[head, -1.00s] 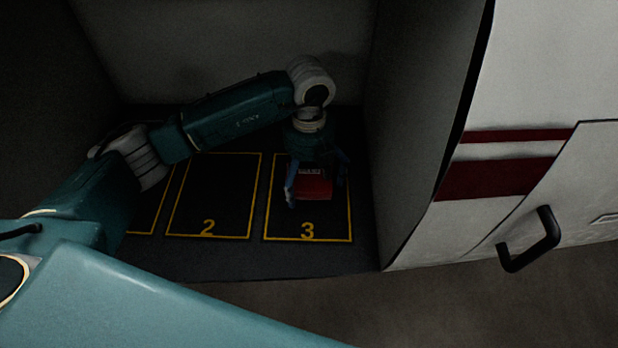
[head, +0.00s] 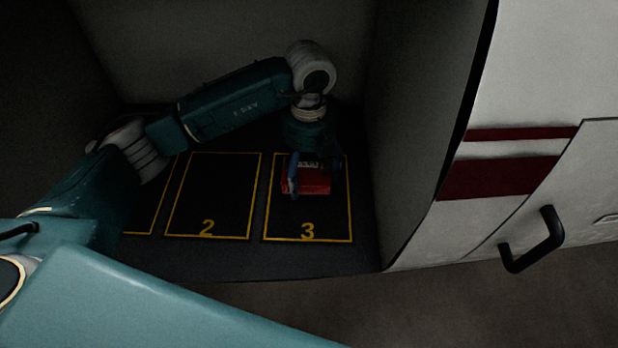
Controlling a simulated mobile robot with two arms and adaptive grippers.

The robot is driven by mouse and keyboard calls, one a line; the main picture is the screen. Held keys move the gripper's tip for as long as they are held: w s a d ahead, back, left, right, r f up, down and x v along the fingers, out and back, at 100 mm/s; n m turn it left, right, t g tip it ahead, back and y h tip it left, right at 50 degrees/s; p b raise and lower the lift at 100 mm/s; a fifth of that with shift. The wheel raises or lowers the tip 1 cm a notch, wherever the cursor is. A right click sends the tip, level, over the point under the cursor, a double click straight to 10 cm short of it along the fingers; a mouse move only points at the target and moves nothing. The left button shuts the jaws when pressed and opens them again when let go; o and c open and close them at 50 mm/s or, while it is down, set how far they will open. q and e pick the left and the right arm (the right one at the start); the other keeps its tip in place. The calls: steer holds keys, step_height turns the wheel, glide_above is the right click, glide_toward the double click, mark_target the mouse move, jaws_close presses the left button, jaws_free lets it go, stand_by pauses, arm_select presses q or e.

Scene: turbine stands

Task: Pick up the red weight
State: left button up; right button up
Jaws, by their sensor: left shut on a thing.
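The red weight (head: 316,184) is a small red block with a pale label on top, in the upper part of the yellow-outlined square marked 3 in the head view. My left gripper (head: 312,178) reaches down over it from above, its blue fingers closed on the weight's sides. Whether the weight touches the floor of the bay or is slightly above it, I cannot tell. My right gripper is not in view.
The dark bay floor (head: 250,262) has an empty square marked 2 (head: 212,200) and part of another square to its left. Walls enclose the bay at the back and sides. A white panel with red stripes and a black handle (head: 534,243) stands at the right.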

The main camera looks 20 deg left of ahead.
arm_select(q)
step_height(320, 180, up, 9)
steer(key=shift+w+r+b, duration=0.1)
steer(key=shift+b, duration=0.9)
step_height(320, 180, up, 9)
steer(key=o, duration=0.8)
steer(key=c, duration=0.8)
steer(key=shift+f, duration=0.2)
